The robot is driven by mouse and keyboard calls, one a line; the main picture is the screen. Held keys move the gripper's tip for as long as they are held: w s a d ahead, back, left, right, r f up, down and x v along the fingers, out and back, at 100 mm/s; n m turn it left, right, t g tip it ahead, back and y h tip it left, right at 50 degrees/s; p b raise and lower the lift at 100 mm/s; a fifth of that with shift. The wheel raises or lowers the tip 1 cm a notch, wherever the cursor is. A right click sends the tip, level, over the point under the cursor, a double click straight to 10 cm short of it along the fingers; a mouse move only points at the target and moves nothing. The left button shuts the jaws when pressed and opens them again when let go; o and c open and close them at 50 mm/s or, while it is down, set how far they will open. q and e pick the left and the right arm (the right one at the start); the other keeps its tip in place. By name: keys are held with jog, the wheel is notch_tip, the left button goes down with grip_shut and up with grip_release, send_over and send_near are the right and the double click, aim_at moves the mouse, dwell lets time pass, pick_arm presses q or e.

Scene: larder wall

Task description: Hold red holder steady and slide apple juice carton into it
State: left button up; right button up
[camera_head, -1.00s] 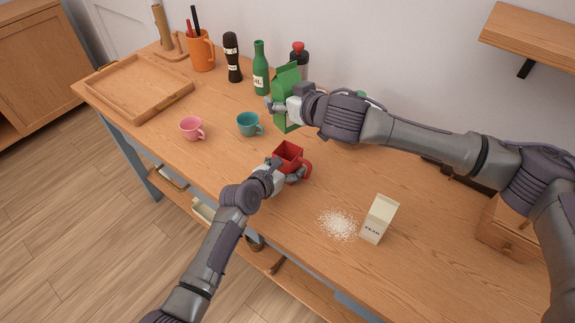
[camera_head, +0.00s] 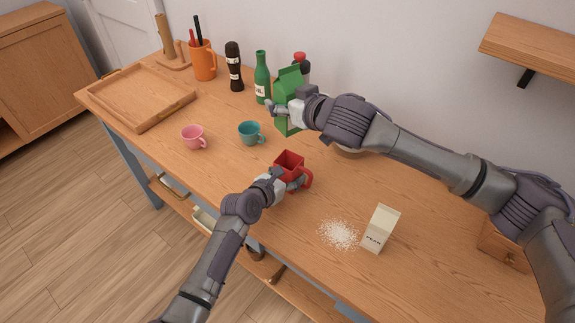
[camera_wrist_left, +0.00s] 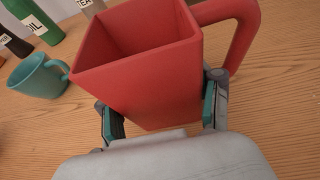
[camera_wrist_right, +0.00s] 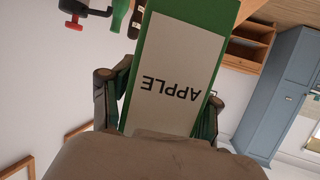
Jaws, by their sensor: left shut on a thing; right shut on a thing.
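The red holder (camera_head: 291,168) is a square open box with a handle on its right side, upright on the table. My left gripper (camera_head: 282,184) is shut on its lower part; in the left wrist view the holder (camera_wrist_left: 140,75) stands between the two fingers and looks empty. The apple juice carton (camera_head: 288,92) is green, with a white panel reading APPLE in the right wrist view (camera_wrist_right: 172,75). My right gripper (camera_head: 284,108) is shut on the carton, which is close to upright, behind the holder and apart from it. The fingers and arm hide part of the carton.
A teal cup (camera_head: 250,133) and a pink cup (camera_head: 194,137) stand left of the holder. Bottles (camera_head: 262,78) line the back. A pear carton (camera_head: 380,229) and a white spill (camera_head: 339,234) are at the front right. A wooden tray (camera_head: 140,119) is at the far left.

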notch_tip(320, 180, down, 9)
dwell(0.4)
jog(key=shift+f, duration=0.1)
jog(key=shift+f, duration=0.5)
jog(key=o, duration=1.5)
send_near(285, 133)
jog(key=w+f, duration=0.3)
jog(key=shift+w+d+f, duration=0.15)
jog(key=shift+d, duration=0.2)
